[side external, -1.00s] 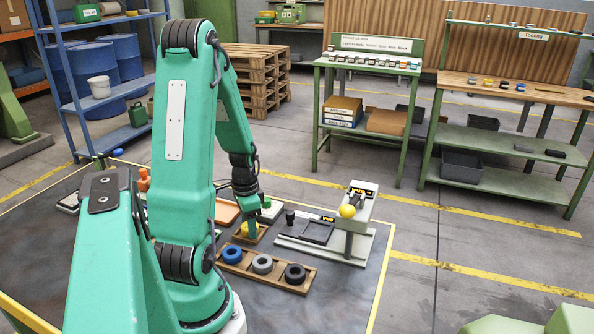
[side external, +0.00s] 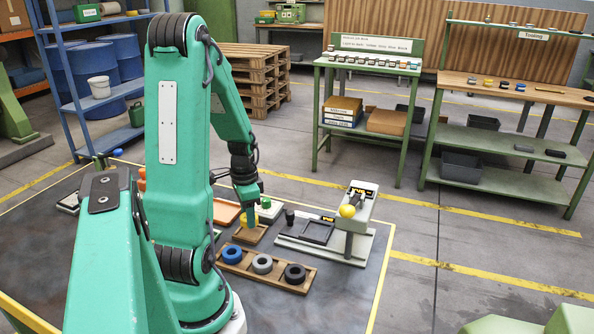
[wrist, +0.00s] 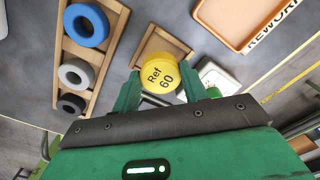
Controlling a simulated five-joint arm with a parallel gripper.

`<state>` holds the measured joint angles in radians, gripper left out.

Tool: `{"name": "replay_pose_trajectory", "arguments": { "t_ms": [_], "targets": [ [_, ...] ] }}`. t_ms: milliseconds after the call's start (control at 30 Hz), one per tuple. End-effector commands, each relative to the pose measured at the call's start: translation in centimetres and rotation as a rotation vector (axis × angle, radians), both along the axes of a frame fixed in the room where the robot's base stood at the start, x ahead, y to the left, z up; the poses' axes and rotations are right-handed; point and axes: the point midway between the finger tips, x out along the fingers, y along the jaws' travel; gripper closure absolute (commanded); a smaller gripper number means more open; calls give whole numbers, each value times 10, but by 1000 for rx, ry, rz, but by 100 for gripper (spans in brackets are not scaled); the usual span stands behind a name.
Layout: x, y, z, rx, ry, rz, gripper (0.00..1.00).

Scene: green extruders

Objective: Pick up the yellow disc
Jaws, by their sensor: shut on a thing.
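The yellow disc (wrist: 160,73), marked "Ref 60", sits between the two green fingers of my gripper (wrist: 163,92) in the wrist view. My gripper is shut on the disc. Behind the disc in that view is a small square wooden tray (wrist: 181,44), which the disc partly covers. In the side external view my gripper (side external: 251,216) points down over the small tray (side external: 258,238). The disc is hard to make out there, mostly hidden by the fingers.
A long wooden tray (side external: 306,284) holds a blue ring (side external: 231,253), a grey ring (side external: 262,264) and a black ring (side external: 295,273). An orange-rimmed tray (wrist: 237,38) lies beyond the small tray.

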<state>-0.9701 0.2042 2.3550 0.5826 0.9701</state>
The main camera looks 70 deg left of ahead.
Motion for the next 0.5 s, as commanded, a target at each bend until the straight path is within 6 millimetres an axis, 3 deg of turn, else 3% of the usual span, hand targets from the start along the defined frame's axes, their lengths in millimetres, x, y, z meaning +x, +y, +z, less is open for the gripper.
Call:
{"name": "replay_pose_trajectory", "arguments": {
  "t_ms": [67,500],
  "targets": [
    [0,0,10,3,-2,0,79],
    [29,-63,50,3,-3,-6,79]
  ]
}}
